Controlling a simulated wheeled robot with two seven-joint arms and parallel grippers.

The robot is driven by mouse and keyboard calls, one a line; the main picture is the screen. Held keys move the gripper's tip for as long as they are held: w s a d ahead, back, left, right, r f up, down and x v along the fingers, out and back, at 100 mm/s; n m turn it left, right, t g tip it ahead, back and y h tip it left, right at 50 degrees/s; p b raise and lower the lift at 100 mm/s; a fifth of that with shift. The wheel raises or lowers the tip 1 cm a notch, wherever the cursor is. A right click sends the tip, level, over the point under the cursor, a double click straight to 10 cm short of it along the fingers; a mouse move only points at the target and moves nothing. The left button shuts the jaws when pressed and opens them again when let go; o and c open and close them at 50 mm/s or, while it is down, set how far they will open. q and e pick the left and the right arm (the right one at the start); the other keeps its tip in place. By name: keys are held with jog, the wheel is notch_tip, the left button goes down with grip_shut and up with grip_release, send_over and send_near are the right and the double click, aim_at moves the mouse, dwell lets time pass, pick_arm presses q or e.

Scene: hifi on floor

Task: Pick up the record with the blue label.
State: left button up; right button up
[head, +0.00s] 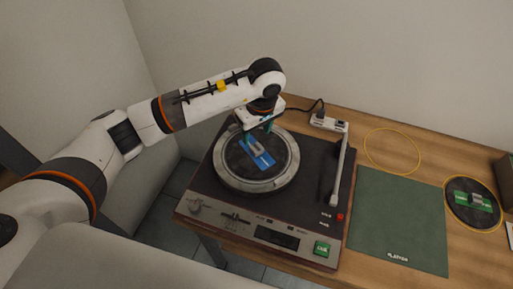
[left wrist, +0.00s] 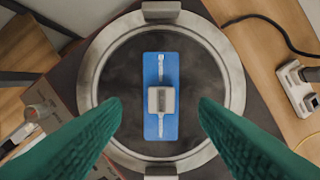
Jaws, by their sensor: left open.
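The record with the blue label (head: 236,163) lies on the turntable platter (head: 224,180), inside its pale rim. Its label is a blue rectangle with a grey raised block at its middle, and it also shows in the left wrist view (left wrist: 166,128). My left gripper (head: 256,128) is open above the record, near its far side in the head view. In the left wrist view its green fingertips (left wrist: 159,105) stand apart to either side of the label and block, with nothing between them held. My right gripper is out of view.
The tonearm (head: 341,165) stands right of the platter. A green mat (head: 400,220) lies right of the player. Beyond it is an empty yellow ring (head: 366,145). A green-labelled record (head: 463,211) lies inside another ring at right. A power strip (head: 328,123) sits behind.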

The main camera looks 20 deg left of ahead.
aim_at(257, 147)
pick_arm(q)
notch_tip(257, 147, down, 6)
jog(key=shift+d+r+p, duration=0.1)
jog(key=shift+r+p, duration=0.1)
jog(key=shift+p, duration=1.05)
jog(key=shift+f, duration=0.25)
jog(key=c, duration=1.1)
